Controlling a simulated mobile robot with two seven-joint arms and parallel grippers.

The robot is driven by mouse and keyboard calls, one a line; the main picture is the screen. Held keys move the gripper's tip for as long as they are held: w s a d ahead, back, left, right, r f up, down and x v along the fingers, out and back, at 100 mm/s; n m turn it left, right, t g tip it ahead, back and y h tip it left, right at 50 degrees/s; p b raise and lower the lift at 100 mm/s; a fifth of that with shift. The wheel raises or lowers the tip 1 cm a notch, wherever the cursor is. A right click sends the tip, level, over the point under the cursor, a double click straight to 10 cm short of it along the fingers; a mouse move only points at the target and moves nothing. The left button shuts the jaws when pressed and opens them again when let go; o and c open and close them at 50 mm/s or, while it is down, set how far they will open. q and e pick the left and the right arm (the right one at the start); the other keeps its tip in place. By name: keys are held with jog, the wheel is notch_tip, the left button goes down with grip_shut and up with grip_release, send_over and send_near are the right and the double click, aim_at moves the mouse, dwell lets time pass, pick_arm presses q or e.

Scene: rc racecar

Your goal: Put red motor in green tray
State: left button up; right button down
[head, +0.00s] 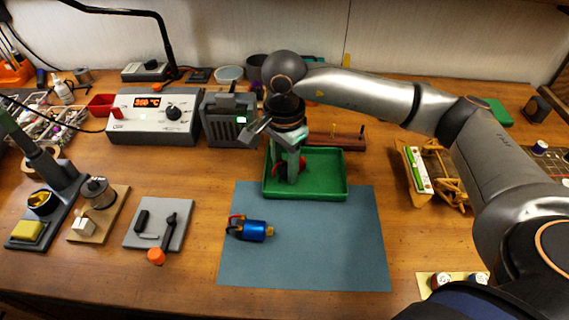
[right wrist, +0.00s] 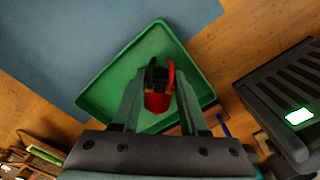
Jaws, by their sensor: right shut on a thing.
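The red motor (right wrist: 157,101) is between the fingers of my right gripper (right wrist: 158,95), which is shut on it. In the head view the red motor (head: 279,169) shows partly behind the fingers of my right gripper (head: 289,172), over the left part of the green tray (head: 325,187). The green tray (right wrist: 110,98) lies beneath the motor in the right wrist view. I cannot tell whether the motor touches the tray floor. My left gripper is not in view.
A blue motor (head: 256,231) lies on the blue-grey mat (head: 330,255) in front of the tray. A soldering station (head: 152,118) and a dark vented box (head: 231,120) stand left of the tray. A wooden chassis (head: 444,170) stands to the right.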

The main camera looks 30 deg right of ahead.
aim_at(284, 166)
jog(key=c, duration=0.9)
grip_release()
jog(key=shift+f, duration=0.2)
jog(key=o, duration=0.5)
jog(key=shift+r, duration=0.1)
jog(key=shift+c, duration=0.2)
notch_tip(284, 166, up, 12)
jog(key=shift+r, duration=0.15)
